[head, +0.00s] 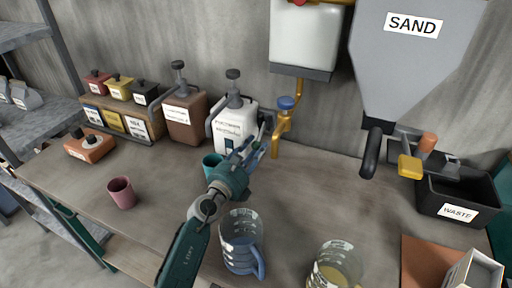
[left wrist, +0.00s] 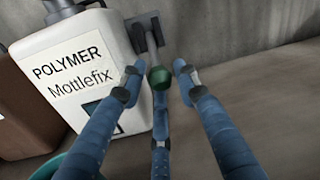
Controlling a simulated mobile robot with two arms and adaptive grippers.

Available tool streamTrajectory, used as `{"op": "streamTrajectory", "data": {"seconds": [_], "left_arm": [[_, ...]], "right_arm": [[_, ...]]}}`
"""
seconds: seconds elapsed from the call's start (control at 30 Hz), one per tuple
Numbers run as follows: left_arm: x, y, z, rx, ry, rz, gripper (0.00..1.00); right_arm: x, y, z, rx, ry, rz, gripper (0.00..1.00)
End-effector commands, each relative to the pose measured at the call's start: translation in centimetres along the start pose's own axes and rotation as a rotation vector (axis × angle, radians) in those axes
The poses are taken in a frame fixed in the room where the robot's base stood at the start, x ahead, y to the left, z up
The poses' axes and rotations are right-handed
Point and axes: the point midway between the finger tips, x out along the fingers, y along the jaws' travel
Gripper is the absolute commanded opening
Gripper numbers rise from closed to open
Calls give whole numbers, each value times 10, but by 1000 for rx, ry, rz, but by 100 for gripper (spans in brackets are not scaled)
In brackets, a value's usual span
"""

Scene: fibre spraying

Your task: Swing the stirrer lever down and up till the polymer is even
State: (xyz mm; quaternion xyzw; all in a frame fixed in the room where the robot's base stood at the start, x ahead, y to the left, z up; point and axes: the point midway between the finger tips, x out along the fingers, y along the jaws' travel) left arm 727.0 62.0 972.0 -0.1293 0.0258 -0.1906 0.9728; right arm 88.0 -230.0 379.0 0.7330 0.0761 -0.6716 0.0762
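The white polymer container (head: 234,122) stands at the back of the bench, with a dark pump on top. In the left wrist view its label reads "POLYMER Mottlefix" (left wrist: 78,75). The stirrer lever (left wrist: 151,50) comes out from a dark bracket on the container's right side and ends in a green knob (left wrist: 160,78). My left gripper (head: 252,147) is in front of the container's right side. In the left wrist view its blue fingers (left wrist: 157,85) are spread around the knob, with gaps at left and right. The lever is mostly hidden in the head view. My right gripper is not in view.
A teal cup (head: 211,163) stands close to my left gripper. A clear jug (head: 240,240) and a yellowish jug (head: 335,266) stand in front. A brown container (head: 184,118) is left of the polymer, a yellow tap (head: 281,125) right.

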Motion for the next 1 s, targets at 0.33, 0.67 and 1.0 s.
{"op": "streamTrajectory", "data": {"seconds": [0.33, 0.67, 1.0], "left_arm": [[13, 0, 0, -1, 0, 1, 31], [12, 0, 0, -1, 0, 0, 0], [8, 9, 9, -3, 29, 9, 0]], "right_arm": [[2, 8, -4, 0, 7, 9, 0], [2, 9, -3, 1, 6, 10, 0], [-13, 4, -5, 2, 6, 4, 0]]}}
